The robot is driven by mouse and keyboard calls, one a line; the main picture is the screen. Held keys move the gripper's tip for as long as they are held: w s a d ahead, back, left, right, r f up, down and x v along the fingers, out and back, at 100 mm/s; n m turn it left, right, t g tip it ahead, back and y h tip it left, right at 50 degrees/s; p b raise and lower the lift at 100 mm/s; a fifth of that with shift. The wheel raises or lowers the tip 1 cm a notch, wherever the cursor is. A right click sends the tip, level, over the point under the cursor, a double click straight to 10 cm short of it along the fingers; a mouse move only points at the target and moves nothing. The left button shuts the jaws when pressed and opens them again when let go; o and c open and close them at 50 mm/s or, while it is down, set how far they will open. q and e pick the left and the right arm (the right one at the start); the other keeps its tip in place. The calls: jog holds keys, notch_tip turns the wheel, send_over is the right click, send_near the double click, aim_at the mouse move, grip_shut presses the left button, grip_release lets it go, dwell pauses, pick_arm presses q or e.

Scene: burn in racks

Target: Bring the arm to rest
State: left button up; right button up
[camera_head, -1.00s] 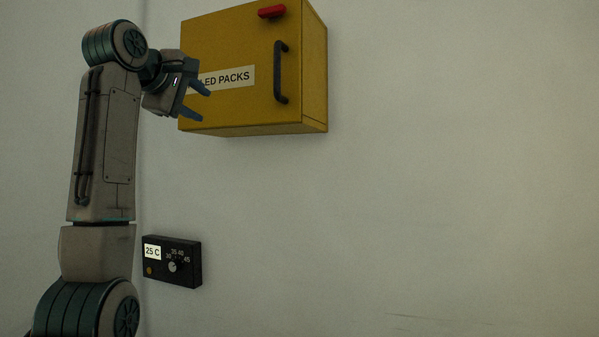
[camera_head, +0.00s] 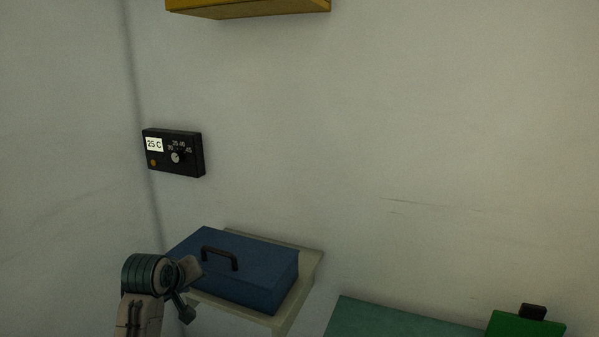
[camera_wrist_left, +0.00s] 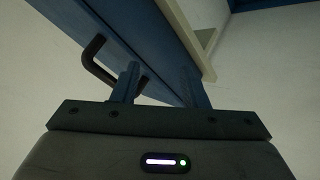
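My left arm comes in at the lower left of the head view, bent low, with its left gripper (camera_head: 187,290) beside the front left of a blue box. In the left wrist view the two fingers of the gripper (camera_wrist_left: 162,82) stand apart with nothing held between them. The box's black handle (camera_wrist_left: 96,62) lies just outside the left finger, and the blue box (camera_wrist_left: 140,40) lies behind the fingers. I cannot tell whether a finger touches the box. My right gripper is not in view.
The blue box (camera_head: 245,267) with a handle sits on a pale shelf (camera_head: 311,270). A black control unit reading 25 C (camera_head: 173,153) and a yellow cabinet (camera_head: 250,9) are on the wall. A green surface (camera_head: 395,322) and green object (camera_head: 520,325) are lower right.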

pick_arm(q)
jog(key=s+f+m+g, duration=0.2)
jog(key=s+f, duration=0.9)
jog(key=f, duration=0.1)
jog(key=s+a+f+m+g+y, duration=0.1)
jog(key=s+f+m+g, duration=0.3)
jog(key=s, duration=1.1)
jog(key=s+a+f+m+t+y, duration=0.1)
jog(key=s+f, duration=0.4)
jog(key=s, duration=1)
notch_tip(320, 180, down, 31)
jog(key=a+g, duration=0.2)
jog(key=a, duration=0.1)
jog(key=s+a+f+g, duration=0.1)
jog(key=s+f, duration=1.7)
jog(key=f, duration=0.1)
jog(key=shift+s, duration=0.3)
